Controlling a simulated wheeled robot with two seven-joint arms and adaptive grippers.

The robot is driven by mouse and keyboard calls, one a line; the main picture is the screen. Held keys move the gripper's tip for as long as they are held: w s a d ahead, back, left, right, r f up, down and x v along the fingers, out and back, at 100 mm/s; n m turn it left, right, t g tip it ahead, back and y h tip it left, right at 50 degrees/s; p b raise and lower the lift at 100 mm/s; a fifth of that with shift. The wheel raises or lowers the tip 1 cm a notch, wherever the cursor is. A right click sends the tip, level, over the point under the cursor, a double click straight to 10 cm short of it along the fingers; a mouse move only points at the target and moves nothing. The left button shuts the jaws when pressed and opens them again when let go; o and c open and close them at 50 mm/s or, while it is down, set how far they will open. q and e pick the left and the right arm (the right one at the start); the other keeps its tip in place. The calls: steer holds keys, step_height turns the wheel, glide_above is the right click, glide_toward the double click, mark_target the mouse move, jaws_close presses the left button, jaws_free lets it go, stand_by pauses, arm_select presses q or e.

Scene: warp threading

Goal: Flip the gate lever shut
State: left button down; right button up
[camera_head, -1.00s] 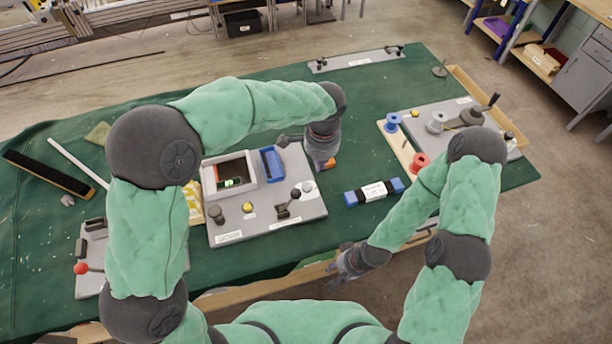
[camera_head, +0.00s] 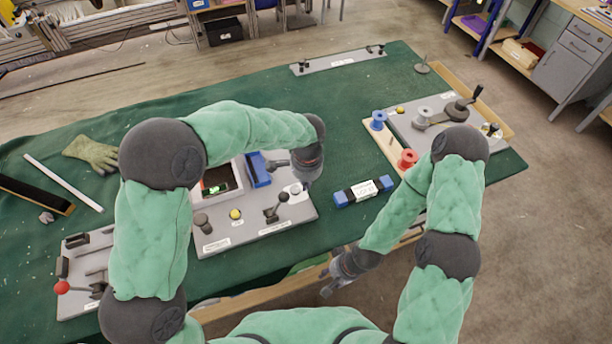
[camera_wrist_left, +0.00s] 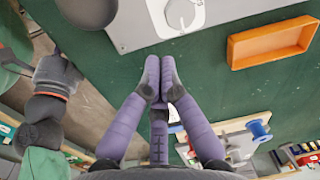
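A small black-knobbed lever (camera_head: 276,209) stands at the front right of the grey central panel (camera_head: 250,232); its label is too small to read. A white plate with a round grey knob (camera_head: 296,190) lies behind it, and also shows in the left wrist view (camera_wrist_left: 182,12). My left gripper (camera_head: 306,184) hangs beside this knob, behind and right of the lever, apart from the lever. In the left wrist view its purple fingers (camera_wrist_left: 160,68) are together and empty. My right gripper (camera_head: 326,284) is at the table's front edge, its fingers too small to judge.
A red-balled lever (camera_head: 62,287) stands on the left panel. The central panel also carries a yellow button (camera_head: 236,214) and blue holder (camera_head: 258,169). A blue-ended block (camera_head: 363,191) lies right, with bare green cloth between.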

mark_target(277, 206)
arm_select(q)
steer(key=shift+s+a+r+b, duration=0.1)
steer(key=shift+s+a+r, duration=0.15)
steer(key=shift+a, duration=0.3)
steer(key=shift+s+a+r+b, duration=0.15)
steer(key=shift+s+a, duration=0.2)
steer(key=shift+a, duration=0.2)
steer(key=shift+s+a+r+b, duration=0.1)
steer(key=shift+s+a+r, duration=0.15)
steer(key=shift+a, duration=0.3)
steer(key=shift+s+a, duration=0.1)
steer(key=shift+a+r+h, duration=0.2)
steer(key=shift+a+h, duration=0.05)
steer(key=shift+h, duration=0.05)
